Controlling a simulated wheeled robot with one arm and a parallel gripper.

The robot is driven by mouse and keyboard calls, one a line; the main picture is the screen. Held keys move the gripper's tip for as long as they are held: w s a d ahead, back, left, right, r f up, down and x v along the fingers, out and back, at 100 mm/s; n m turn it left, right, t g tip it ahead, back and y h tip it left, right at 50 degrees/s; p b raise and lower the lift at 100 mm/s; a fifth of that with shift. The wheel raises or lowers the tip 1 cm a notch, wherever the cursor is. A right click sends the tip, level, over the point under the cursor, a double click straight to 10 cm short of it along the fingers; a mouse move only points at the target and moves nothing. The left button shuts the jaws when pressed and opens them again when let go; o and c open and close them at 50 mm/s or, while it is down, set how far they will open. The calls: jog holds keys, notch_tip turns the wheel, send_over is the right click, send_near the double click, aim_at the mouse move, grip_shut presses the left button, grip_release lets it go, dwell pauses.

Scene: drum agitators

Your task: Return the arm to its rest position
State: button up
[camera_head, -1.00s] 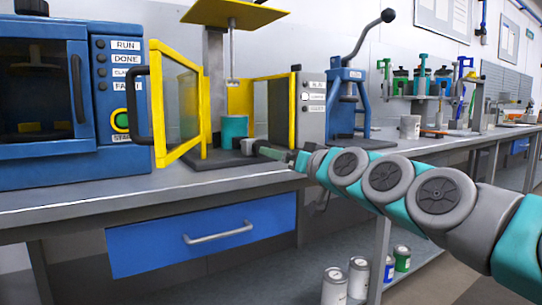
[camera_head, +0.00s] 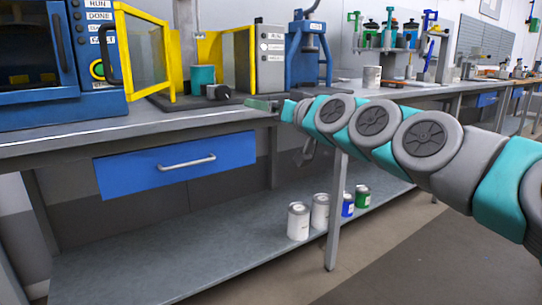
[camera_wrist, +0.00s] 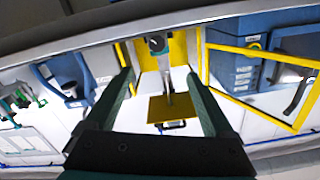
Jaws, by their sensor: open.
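My arm (camera_head: 372,125) reaches in from the right of the head view, over the front part of the workbench (camera_head: 60,140). My gripper (camera_head: 262,104) is at its left end, in front of the yellow-framed machine. In the wrist view my gripper (camera_wrist: 162,85) shows two dark green fingers spread wide with nothing between them. The yellow-framed machine (camera_head: 236,62) stands open, with its yellow door (camera_head: 143,50) swung out to the left. A teal drum (camera_head: 202,77) stands inside it, behind a grey part (camera_head: 217,92). My gripper is outside the machine.
A blue cabinet (camera_head: 30,60) with labelled buttons stands at the left, and a blue press (camera_head: 306,50) at the right. A blue drawer (camera_head: 175,165) is under the bench. Several cans (camera_head: 299,220) stand on the lower shelf (camera_head: 170,255). Floor (camera_head: 400,255) in front is clear.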

jog(key=s+f+n+g+h+p, duration=0.15)
jog(key=s+f+g+h, duration=0.4)
jog(key=s+f, duration=1.15)
jog(key=s+d+f+m+g+h+p, duration=0.1)
jog(key=s+d+f+g, duration=0.4)
jog(key=s, duration=0.8)
jog(key=s+d+f+m+g+h+p, duration=0.1)
jog(key=s+d+f+m+g+h, duration=0.2)
jog(key=s+d+f+g, duration=0.3)
jog(key=s+d+f+m, duration=0.1)
jog(key=s+d+f, duration=0.3)
jog(key=s+f, duration=0.3)
jog(key=shift+d+h, duration=0.15)
jog(key=shift+h, duration=0.2)
